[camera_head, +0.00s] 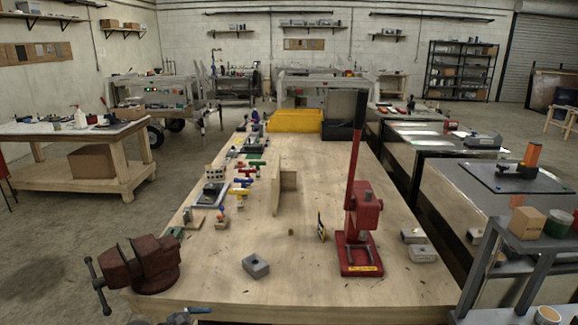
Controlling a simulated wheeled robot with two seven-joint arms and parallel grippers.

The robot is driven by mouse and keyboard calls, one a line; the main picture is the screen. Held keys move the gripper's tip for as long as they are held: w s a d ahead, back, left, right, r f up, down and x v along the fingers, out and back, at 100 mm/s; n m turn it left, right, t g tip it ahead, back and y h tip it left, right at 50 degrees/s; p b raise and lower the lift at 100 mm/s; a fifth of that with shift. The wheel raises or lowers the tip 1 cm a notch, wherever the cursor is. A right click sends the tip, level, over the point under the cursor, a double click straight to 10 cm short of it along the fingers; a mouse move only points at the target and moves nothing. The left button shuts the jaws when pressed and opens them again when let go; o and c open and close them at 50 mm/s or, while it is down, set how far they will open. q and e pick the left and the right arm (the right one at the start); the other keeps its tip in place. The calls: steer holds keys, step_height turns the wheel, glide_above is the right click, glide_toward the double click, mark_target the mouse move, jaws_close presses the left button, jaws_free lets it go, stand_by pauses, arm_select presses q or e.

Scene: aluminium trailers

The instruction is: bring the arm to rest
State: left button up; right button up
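Neither of my grippers shows in the head view, and no arm of mine can be made out. The wooden workbench (300,262) stretches away in front of me. A red arbor press (362,225) with a tall upright lever stands on its right side. A dark red vise (140,265) sits at the near left corner. A grey block with a hole (255,266) lies near the front edge between them.
Small coloured parts (242,181) lie along the bench's left side. A yellow bin (295,121) stands at the far end. A small wooden upright piece (278,186) stands mid-bench. Grey blocks (422,252) lie right of the press. A grey cart frame (485,262) is at the right.

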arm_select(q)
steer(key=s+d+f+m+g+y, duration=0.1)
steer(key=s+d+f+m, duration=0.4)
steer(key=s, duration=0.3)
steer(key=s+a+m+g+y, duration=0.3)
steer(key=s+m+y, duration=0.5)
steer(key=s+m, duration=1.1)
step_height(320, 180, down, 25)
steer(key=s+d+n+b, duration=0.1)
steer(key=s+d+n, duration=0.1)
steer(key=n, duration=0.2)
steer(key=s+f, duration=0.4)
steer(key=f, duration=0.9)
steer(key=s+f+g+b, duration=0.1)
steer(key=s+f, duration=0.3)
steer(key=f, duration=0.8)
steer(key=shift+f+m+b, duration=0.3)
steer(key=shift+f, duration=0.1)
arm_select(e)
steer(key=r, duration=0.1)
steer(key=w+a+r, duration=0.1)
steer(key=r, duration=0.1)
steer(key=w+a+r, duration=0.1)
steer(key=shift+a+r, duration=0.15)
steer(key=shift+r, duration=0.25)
